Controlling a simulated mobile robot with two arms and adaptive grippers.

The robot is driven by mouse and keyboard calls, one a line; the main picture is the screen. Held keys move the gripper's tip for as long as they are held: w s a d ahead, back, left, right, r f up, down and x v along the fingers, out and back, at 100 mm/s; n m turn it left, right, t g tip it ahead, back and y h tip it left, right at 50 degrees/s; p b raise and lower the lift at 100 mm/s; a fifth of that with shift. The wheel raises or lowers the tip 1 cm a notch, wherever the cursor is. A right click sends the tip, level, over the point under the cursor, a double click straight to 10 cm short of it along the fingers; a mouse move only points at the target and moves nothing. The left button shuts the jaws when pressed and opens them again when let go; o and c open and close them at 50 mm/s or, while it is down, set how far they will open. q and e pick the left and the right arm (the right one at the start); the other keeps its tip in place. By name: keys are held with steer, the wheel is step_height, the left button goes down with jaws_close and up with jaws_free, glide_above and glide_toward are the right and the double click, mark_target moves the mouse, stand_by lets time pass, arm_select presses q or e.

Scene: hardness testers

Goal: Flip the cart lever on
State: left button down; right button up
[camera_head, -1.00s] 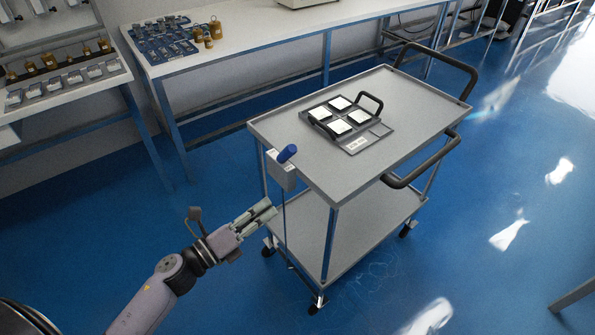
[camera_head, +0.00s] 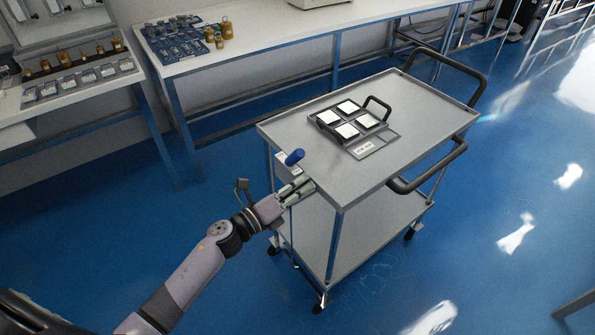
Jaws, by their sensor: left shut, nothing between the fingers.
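The grey two-shelf cart (camera_head: 400,110) stands on the blue floor at the centre. Its lever, with a blue grip (camera_head: 294,157), sticks up and to the right from a small light box (camera_head: 283,166) at the cart's near left corner. My left gripper (camera_head: 302,187) is shut and empty, just below the blue grip and in front of the box, which it partly covers. I cannot tell whether its fingers touch the box or the cart edge. My right gripper is not in view.
A dark tray (camera_head: 385,136) with white blocks and a black handle lies on the cart top. Black push handles (camera_head: 432,172) stick out at the cart's right. Benches (camera_head: 250,42) with weights and test blocks line the back and left. Floor left of the cart is clear.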

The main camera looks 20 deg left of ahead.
mark_target(294, 158)
arm_select(q)
steer(key=shift+w+a+r, duration=0.75)
steer(key=shift+a+r, duration=0.05)
steer(key=shift+a, duration=0.05)
steer(key=shift+r+p, duration=0.1)
steer(key=shift+p, duration=0.25)
steer(key=shift+a+r+n+p, duration=0.1)
steer(key=shift+r+n+p, duration=0.05)
steer(key=shift+n+p, duration=0.2)
